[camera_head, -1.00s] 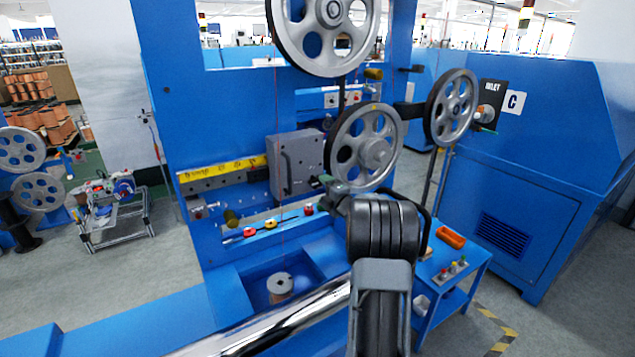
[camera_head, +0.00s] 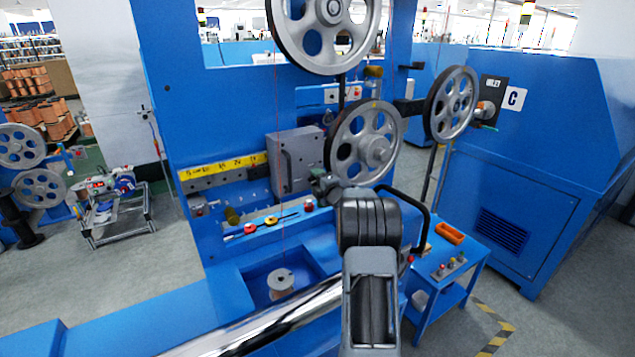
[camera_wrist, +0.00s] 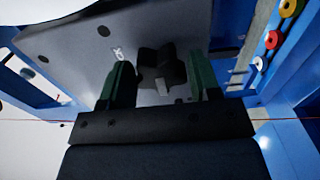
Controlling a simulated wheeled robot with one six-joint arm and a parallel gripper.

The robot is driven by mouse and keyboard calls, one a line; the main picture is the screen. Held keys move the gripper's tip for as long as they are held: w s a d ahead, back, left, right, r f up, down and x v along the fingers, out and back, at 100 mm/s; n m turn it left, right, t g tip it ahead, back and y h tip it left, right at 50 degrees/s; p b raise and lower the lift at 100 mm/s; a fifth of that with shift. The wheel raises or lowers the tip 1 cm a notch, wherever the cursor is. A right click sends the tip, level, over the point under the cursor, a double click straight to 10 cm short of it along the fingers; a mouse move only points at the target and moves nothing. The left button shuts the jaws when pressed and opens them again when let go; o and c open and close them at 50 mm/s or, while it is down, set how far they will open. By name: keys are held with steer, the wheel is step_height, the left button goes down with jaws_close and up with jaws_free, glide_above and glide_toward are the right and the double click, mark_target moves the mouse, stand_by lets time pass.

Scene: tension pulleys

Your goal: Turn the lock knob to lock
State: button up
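The lock knob (camera_wrist: 162,72) is a dark, lobed knob on a grey plate, seen in the wrist view. A small white padlock-like mark (camera_wrist: 117,54) is on the plate to its left. My gripper (camera_wrist: 161,88) has its two green fingers on either side of the knob, with narrow gaps showing; it looks open, not clamped. In the head view, the grey box (camera_head: 296,160) with a dark handle is on the blue machine, and my gripper (camera_head: 324,184) is at its lower right. The knob is hidden there.
A spoked pulley (camera_head: 363,145) is just right of the box. Red and yellow knobs (camera_head: 270,222) line the ledge below. A thin red wire runs vertically past the box.

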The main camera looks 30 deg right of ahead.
steer(key=c, duration=0.5)
steer(key=shift+m, duration=0.3)
steer(key=m+p, duration=0.3)
steer(key=m, duration=1.4)
steer(key=shift+m, duration=0.3)
steer(key=o, duration=0.9)
steer(key=shift+c, duration=0.2)
